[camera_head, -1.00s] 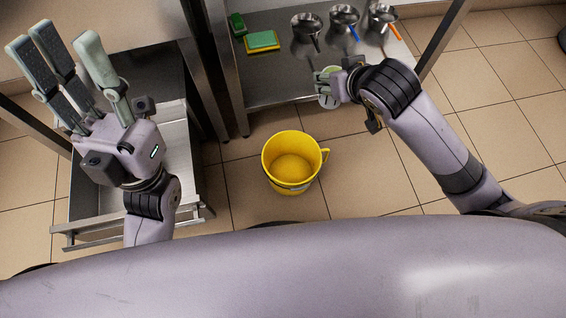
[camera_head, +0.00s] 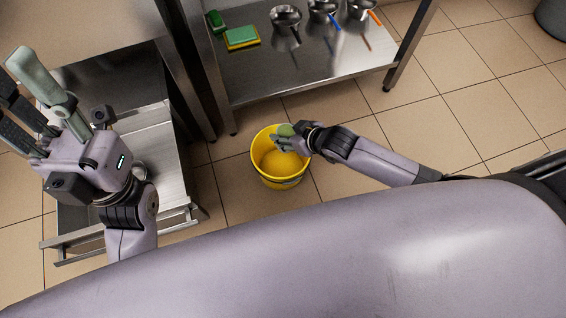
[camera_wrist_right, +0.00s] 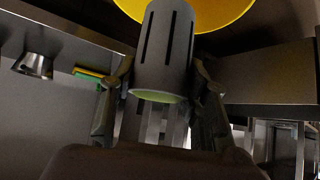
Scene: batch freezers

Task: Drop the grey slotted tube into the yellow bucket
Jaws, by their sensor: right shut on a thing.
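The yellow bucket (camera_head: 257,160) stands on the tiled floor near the middle of the head view; its rim also shows at the top of the wrist view (camera_wrist_right: 222,10). My right gripper (camera_head: 284,138) is over the bucket's right rear rim. In the right wrist view, the gripper (camera_wrist_right: 163,80) is shut on the grey slotted tube (camera_wrist_right: 165,48), one finger on each side. The tube has dark slots and a pale green end. In the head view the hand mostly hides it. My left gripper (camera_head: 40,95) is raised at the left, open and empty.
A steel drawer (camera_head: 165,165) stands open at the left. The floor right of the bucket is clear.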

